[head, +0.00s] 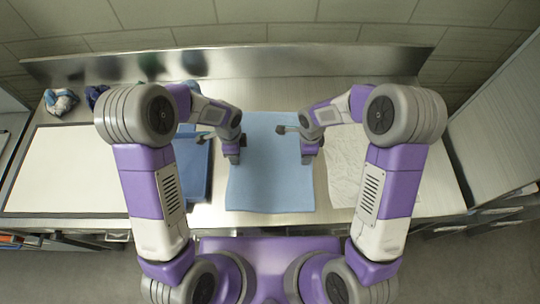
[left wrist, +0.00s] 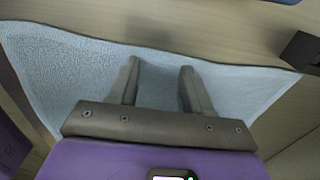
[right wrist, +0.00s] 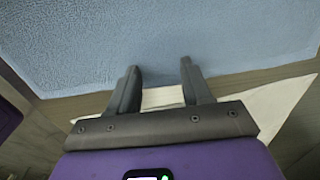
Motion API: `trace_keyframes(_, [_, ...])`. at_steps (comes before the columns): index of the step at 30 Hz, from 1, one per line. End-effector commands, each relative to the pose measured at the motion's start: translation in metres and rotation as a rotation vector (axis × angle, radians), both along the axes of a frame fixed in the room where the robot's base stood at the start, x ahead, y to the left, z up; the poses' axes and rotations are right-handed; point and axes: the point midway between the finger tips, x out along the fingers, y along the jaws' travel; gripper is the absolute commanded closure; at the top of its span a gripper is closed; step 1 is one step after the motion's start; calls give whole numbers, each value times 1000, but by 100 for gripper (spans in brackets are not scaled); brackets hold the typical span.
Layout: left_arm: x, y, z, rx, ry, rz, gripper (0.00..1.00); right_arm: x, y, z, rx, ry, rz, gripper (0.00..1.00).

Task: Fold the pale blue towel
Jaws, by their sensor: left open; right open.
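The pale blue towel (head: 270,185) lies flat and spread out on the metal worktop, in the middle of the head view. My left gripper (head: 233,160) is open at the towel's left edge; in the left wrist view its fingers reach over the towel (left wrist: 70,65) with nothing between them. My right gripper (head: 308,159) is open at the towel's right edge; in the right wrist view its fingertips lie near the edge of the towel (right wrist: 160,35). Whether the fingertips touch the cloth cannot be told. My arms hide parts of the worktop beside the towel.
A darker blue folded cloth (head: 195,180) lies left of the towel. A crumpled white sheet (head: 343,170) lies to its right. A large pale board (head: 65,170) covers the left worktop. Bunched cloths, one whitish (head: 61,101), sit at the back left. A metal backsplash (head: 290,60) closes the rear.

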Motion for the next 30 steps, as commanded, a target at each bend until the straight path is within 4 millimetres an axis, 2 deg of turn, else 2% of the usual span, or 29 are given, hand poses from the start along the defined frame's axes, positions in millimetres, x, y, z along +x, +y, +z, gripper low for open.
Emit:
trace_keyframes(12, [0, 0, -5, 0, 0, 0, 52, 0, 0, -5, 0, 0, 0, 52])
trace_keyframes(30, [0, 0, -4, 0, 1, 0, 98, 0, 0, -4, 0, 1, 0, 98])
